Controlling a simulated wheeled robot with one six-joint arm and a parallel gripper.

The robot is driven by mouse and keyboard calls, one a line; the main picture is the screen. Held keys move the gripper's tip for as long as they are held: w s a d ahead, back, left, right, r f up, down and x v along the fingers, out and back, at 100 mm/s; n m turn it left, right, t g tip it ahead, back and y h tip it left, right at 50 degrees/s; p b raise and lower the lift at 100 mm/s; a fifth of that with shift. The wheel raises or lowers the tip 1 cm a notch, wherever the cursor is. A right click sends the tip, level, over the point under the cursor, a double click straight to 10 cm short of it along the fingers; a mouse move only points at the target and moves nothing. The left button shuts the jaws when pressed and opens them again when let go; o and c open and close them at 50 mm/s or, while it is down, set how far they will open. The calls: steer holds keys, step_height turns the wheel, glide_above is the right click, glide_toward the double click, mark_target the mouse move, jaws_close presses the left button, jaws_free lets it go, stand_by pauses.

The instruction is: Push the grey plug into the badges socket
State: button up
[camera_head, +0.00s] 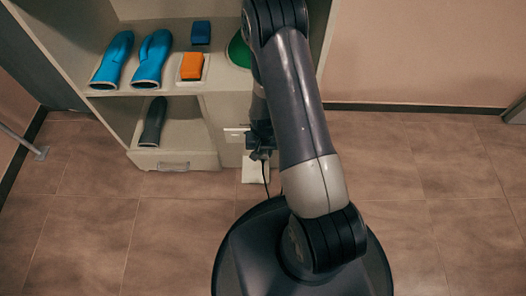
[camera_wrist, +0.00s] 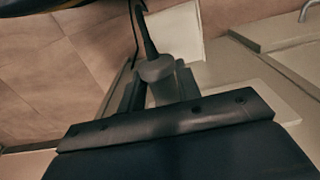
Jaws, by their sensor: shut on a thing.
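My gripper (camera_wrist: 160,88) is shut on the grey plug (camera_wrist: 157,70) in the wrist view. A dark cable runs from the plug toward the top of that view. In the head view my gripper (camera_head: 260,152) is small and dark, low at the front of the cabinet, with the thin cable hanging below it. A pale plate (camera_head: 236,135) shows on the cabinet front just left of my gripper. I cannot read any label or make out the badges socket, and I cannot tell whether the plug touches anything.
The cabinet (camera_head: 215,125) holds blue gloves (camera_head: 150,60), a blue block (camera_head: 201,33), an orange block (camera_head: 192,66) on a white tray, a green thing (camera_head: 239,52) and a dark shoe-like thing (camera_head: 153,122). A white piece (camera_head: 255,171) shows below my gripper. The tiled floor is clear.

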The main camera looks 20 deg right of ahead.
steer(key=shift+w+d, duration=0.25)
steer(key=shift+w, duration=0.55)
steer(key=o, duration=1.2)
steer(key=shift+c, duration=0.2)
step_height(320, 180, up, 11)
steer(key=p, duration=0.3)
steer(key=shift+f, duration=0.2)
step_height(320, 180, down, 11)
steer(key=b, duration=0.3)
steer(key=shift+s+a+r, duration=0.15)
steer(key=shift+s+r, duration=0.05)
steer(key=shift+s, duration=0.25)
